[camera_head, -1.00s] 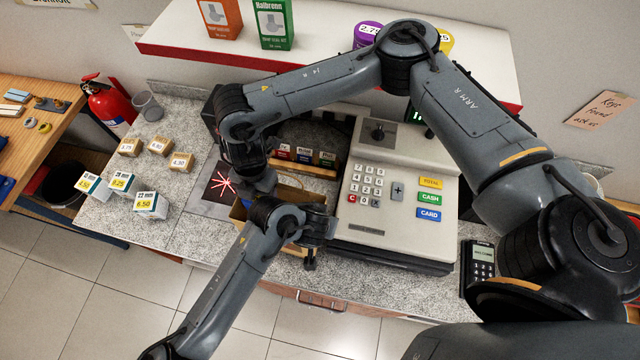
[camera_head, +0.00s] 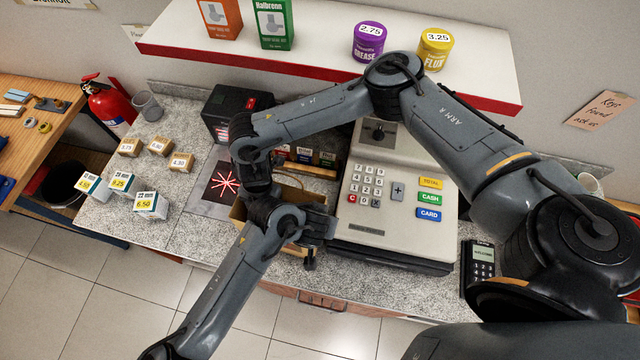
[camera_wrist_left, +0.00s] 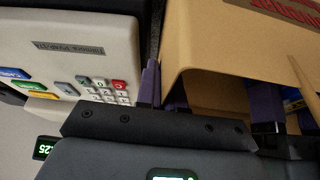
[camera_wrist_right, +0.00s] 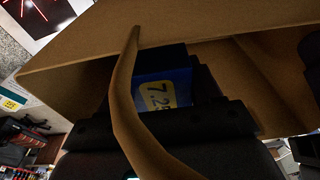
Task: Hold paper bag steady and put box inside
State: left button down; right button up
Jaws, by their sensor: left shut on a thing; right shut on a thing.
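My right gripper (camera_head: 264,196) is over the bag's mouth, shut on a blue box (camera_wrist_right: 165,92) with a yellow price label reading 7.2 and a partly hidden digit. In the right wrist view the box is within the bag's opening, with bag walls around it. Its lower end is hidden.
The cash register (camera_head: 390,200) stands close right of the bag. A scanner plate (camera_head: 222,184) and black device (camera_head: 230,112) are left and behind. Several small priced boxes (camera_head: 150,205) sit on the left counter. A shelf (camera_head: 330,60) with tubs runs behind.

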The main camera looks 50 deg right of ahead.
jog(key=shift+f, duration=0.75)
jog(key=o, duration=1.3)
jog(key=shift+f, duration=0.1)
jog(key=r, duration=0.4)
jog(key=d+r, duration=0.1)
jog(key=r, duration=0.7)
jog(key=shift+w+d, duration=0.3)
jog(key=shift+d, duration=0.05)
pick_arm(q)
jog(key=c, duration=1.2)
grip_release()
pick_arm(e)
jog(key=shift+f, duration=0.1)
pick_arm(q)
jog(key=shift+r, duration=0.1)
